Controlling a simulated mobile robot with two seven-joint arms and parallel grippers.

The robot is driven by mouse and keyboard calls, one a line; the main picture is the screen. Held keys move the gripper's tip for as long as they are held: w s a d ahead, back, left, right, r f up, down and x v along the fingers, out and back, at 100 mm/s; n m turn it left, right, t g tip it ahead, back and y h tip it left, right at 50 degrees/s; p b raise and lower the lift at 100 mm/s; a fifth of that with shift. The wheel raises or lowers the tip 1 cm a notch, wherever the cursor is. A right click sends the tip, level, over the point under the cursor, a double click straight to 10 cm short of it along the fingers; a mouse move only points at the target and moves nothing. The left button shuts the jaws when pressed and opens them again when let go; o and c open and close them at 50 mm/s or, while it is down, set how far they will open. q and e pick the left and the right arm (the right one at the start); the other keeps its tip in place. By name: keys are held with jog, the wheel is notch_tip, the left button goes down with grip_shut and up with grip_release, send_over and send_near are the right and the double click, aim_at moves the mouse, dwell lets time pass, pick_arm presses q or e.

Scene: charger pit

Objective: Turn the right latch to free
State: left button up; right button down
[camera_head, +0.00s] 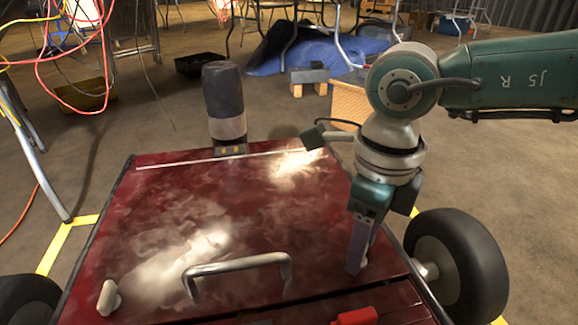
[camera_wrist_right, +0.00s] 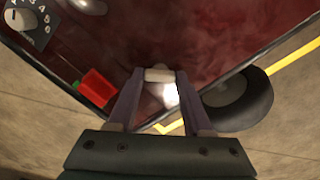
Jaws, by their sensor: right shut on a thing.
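The right latch is a small pale piece (camera_wrist_right: 160,75) at the edge of the dark red lid (camera_head: 150,200). In the right wrist view it sits between my right gripper's fingertips (camera_wrist_right: 159,79). My right gripper (camera_head: 356,266) points down at the lid's right side in the head view, shut on the latch, and hides it there. The latch's exact angle is hard to tell. The left latch (camera_head: 109,297) is a pale knob at the lid's front left. My left gripper is not in view.
A metal handle (camera_head: 237,264) rises from the lid's front middle. A red block (camera_head: 355,316) lies in front of it; a numbered dial (camera_wrist_right: 22,18) shows in the wrist view. A dark cylinder (camera_head: 225,105) stands behind the lid. Black wheels (camera_head: 457,262) flank it.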

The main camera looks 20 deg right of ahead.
jog(key=n, duration=0.4)
jog(key=shift+n, duration=0.3)
jog(key=n, duration=0.4)
jog(key=shift+n, duration=0.3)
jog(key=shift+c, duration=1.6)
grip_release()
jog(key=shift+r, duration=0.1)
